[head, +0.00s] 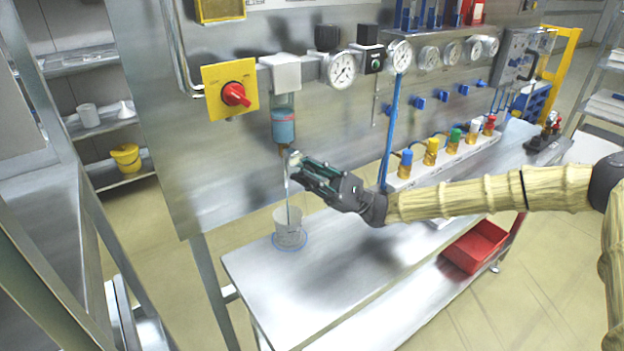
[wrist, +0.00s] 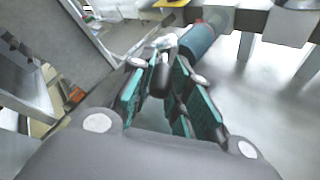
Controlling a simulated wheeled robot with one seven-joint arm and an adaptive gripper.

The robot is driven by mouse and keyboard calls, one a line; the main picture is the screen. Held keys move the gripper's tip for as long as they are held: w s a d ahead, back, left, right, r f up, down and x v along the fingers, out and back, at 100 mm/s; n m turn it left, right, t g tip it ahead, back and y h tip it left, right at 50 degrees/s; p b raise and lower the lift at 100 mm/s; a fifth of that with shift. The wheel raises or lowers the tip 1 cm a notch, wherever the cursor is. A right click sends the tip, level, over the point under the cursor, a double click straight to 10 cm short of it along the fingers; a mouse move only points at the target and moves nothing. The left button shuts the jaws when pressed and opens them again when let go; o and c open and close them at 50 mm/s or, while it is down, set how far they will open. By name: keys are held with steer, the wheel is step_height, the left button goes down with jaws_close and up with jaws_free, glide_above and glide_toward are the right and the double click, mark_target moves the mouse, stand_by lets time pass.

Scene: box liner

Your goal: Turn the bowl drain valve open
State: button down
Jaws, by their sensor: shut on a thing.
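The clear bowl (head: 283,124) with blue liquid hangs under a grey regulator head on the steel panel. It also shows in the wrist view (wrist: 198,40). The bowl drain valve (wrist: 166,42) is at the bowl's lower end, mostly covered by my fingers. My gripper (head: 295,165) reaches in from the right, just below the bowl, and is shut on the valve; its fingertips meet there in the wrist view (wrist: 163,65). A thin pale streak, which looks like liquid, runs from below the valve into a clear beaker (head: 289,232) on the bench.
The steel bench (head: 330,270) is mostly clear around the beaker. A red rotary switch (head: 235,94) on a yellow plate is left of the bowl. Gauges (head: 340,70) and a blue hose (head: 390,130) are to the right. A red bin (head: 476,246) sits on the lower shelf.

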steer(key=shift+s+a+f+m+t+y+b, duration=0.2)
steer(key=shift+m+t+y+b, duration=0.2)
steer(key=shift+m+y+b, duration=0.15)
steer(key=shift+r+y, duration=0.15)
steer(key=shift+y, duration=0.1)
steer(key=c, duration=1.3)
jaws_free()
steer(key=shift+a, duration=0.1)
steer(key=shift+w+d+f, duration=0.1)
steer(key=shift+d+f, duration=0.35)
steer(key=shift+f, duration=0.05)
steer(key=d, duration=0.4)
steer(key=w+d, duration=0.1)
steer(key=d, duration=0.3)
steer(key=w+d, duration=0.1)
steer(key=d, duration=0.3)
steer(key=shift+c, duration=0.6)
